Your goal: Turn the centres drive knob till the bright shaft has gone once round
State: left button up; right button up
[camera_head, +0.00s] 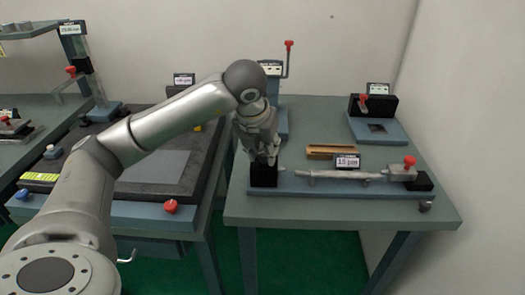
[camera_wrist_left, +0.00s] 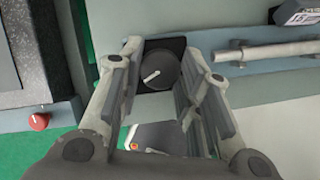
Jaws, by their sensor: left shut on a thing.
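The bright shaft (camera_head: 340,174) lies level between the bench centres on the right table; part of it shows in the left wrist view (camera_wrist_left: 265,52). At its left end stands a black drive block (camera_head: 264,177). The round dark drive knob (camera_wrist_left: 160,72), with a pale pointer line, sits on this block between my left fingers. My left gripper (camera_head: 264,158) comes down from above and is shut on the knob; its fingers (camera_wrist_left: 165,55) also show in the left wrist view. In the head view the gripper hides the knob. My right gripper is not in view.
A red knob (camera_head: 409,161) tops the right-hand centre. A stand with a red-topped lever (camera_head: 289,58) rises behind my gripper. A dark plate (camera_head: 160,172) lies on the left table.

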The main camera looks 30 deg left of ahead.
pick_arm(q)
jog(key=shift+w+r+n, duration=0.1)
jog(key=shift+r+n, duration=0.05)
jog(key=shift+n, duration=0.15)
jog(key=o, duration=0.9)
jog(key=shift+o, duration=0.6)
jog(key=v, duration=1.2)
